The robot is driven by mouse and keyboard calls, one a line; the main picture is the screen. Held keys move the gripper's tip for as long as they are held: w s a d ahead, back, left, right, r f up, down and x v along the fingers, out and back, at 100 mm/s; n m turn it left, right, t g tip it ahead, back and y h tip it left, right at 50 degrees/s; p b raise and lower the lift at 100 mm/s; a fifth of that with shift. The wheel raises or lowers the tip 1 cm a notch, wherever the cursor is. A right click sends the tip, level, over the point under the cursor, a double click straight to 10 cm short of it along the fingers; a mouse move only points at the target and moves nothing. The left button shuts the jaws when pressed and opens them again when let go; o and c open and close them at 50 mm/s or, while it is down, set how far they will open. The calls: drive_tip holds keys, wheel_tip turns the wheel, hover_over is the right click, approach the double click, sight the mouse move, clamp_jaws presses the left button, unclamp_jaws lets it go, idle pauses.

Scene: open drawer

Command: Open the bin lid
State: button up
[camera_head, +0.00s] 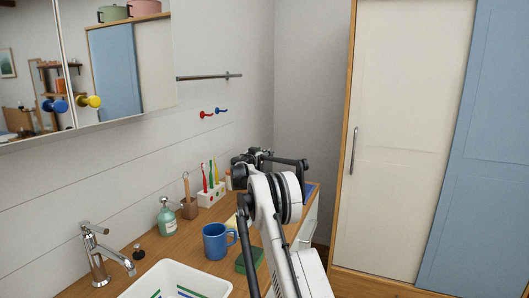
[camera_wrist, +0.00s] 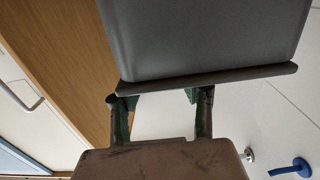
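A smooth grey box-like body, seemingly the bin (camera_wrist: 205,40), fills the upper part of the wrist view. A dark strip (camera_wrist: 215,80), possibly the lid's edge, runs along its side nearest me. My gripper (camera_wrist: 158,96) has its two dark green fingers spread apart, with pale wall between them and nothing held. The fingertips reach the dark strip; I cannot tell whether they touch it. In the head view my gripper (camera_head: 258,156) is over the far end of the counter, and my arm hides most of what is there.
The wooden counter (camera_head: 130,262) holds a blue mug (camera_head: 214,243), a green soap bottle (camera_head: 166,218), a toothbrush holder (camera_head: 210,194) and a green sponge (camera_head: 248,260). A white sink (camera_head: 213,284) and tap (camera_head: 97,255) are at front left. Red and blue hooks (camera_head: 221,110) are on the wall.

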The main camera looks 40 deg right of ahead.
drive_tip(key=shift+x, duration=0.9)
clamp_jaws()
